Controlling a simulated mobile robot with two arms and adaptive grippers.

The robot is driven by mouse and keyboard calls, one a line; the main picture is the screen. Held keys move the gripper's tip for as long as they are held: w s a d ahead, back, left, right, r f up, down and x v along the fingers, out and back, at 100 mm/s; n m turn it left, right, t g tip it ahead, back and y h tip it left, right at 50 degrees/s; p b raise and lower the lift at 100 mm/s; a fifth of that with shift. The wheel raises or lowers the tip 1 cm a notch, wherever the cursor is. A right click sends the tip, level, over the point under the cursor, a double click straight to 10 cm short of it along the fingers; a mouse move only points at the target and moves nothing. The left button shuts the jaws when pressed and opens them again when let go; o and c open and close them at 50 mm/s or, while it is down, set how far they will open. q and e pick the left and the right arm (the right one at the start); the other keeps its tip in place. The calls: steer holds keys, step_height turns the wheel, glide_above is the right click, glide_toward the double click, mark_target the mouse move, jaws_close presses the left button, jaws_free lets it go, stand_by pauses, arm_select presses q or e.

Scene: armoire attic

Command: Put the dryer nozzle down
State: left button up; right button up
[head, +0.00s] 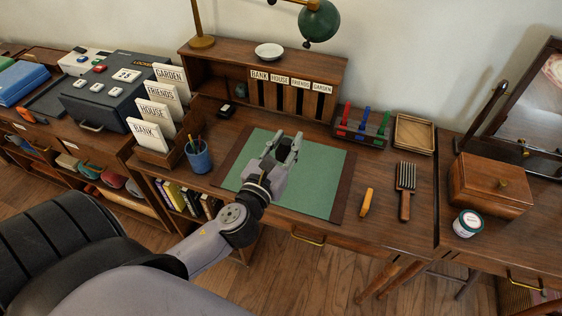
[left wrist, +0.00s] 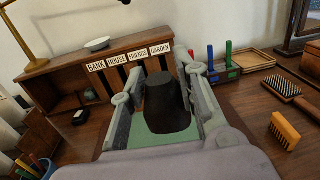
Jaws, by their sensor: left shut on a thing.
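My left gripper (head: 287,150) is over the green desk mat (head: 319,185) in the head view. In the left wrist view its two fingers (left wrist: 163,95) are on either side of the black dryer nozzle (left wrist: 168,105), shut on it. The green mat shows beneath the nozzle in the wrist view. I cannot tell whether the nozzle touches the mat. My right gripper is not in view.
A blue pencil cup (head: 198,157) stands left of the mat. A yellow block-like item (head: 367,202) and a brush (head: 405,190) lie to the right. The letter rack (head: 290,92) is behind. Much of the mat's right part is bare.

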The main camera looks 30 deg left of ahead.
arm_select(q)
steer(key=w+a+n+y+b, duration=0.1)
steer(key=w+a, duration=0.3)
steer(key=w, duration=0.1)
step_height(320, 180, down, 15)
steer(key=b, duration=0.6)
steer(key=shift+s+a+f+b, duration=0.1)
steer(key=shift+a+f+b, duration=0.05)
steer(key=shift+b, duration=0.2)
steer(key=shift+f+g+y+b, duration=0.3)
steer(key=shift+f+b, duration=0.05)
steer(key=shift+f, duration=0.2)
step_height(320, 180, down, 4)
steer(key=shift+r+b, duration=0.25)
steer(key=shift+b, duration=0.95)
steer(key=shift+f, duration=0.2)
steer(key=o, duration=1)
steer(key=shift+o, duration=0.2)
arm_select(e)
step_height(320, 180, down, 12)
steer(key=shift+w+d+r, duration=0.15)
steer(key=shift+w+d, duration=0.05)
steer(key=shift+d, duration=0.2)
